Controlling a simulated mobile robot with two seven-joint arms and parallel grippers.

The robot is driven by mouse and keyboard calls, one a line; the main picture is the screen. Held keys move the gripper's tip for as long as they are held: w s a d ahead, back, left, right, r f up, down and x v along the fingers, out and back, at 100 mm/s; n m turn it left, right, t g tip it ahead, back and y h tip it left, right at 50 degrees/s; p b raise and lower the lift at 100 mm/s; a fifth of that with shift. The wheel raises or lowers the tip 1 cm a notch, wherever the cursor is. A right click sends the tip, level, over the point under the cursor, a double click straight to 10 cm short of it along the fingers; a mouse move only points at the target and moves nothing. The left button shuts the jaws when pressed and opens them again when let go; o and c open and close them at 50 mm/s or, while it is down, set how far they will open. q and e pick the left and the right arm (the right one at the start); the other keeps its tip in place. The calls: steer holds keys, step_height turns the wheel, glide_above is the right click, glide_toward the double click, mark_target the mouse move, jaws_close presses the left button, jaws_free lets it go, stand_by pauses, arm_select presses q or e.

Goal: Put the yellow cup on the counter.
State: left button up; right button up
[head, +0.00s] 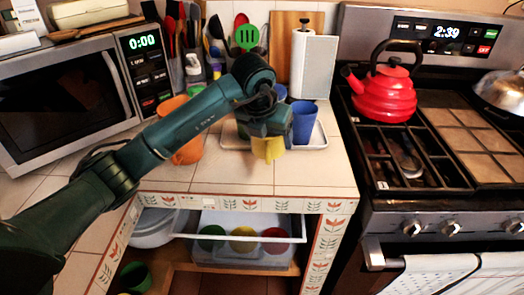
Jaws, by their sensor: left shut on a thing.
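My left gripper (266,128) reaches over the counter and is shut on the yellow cup (268,150). The gripper hides the upper part of the cup. The cup is in front of the tray (318,143) near the middle of the tiled counter (240,178). I cannot tell whether its base touches the counter or the tray. My right gripper is not in view.
A blue cup (304,121) stands on the tray and an orange cup (188,152) is left of my gripper. Below, an open drawer (292,228) holds green, yellow and red round items. A microwave (62,100) is left; a stove with a red kettle (384,94) is right. The front counter strip is clear.

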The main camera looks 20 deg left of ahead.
arm_select(q)
step_height(320, 180, down, 6)
steer(key=shift+r, duration=0.1)
stand_by(0.4)
steer(key=o, duration=0.7)
steer(key=shift+f, duration=0.2)
steer(key=o, duration=0.4)
steer(key=shift+r, duration=0.1)
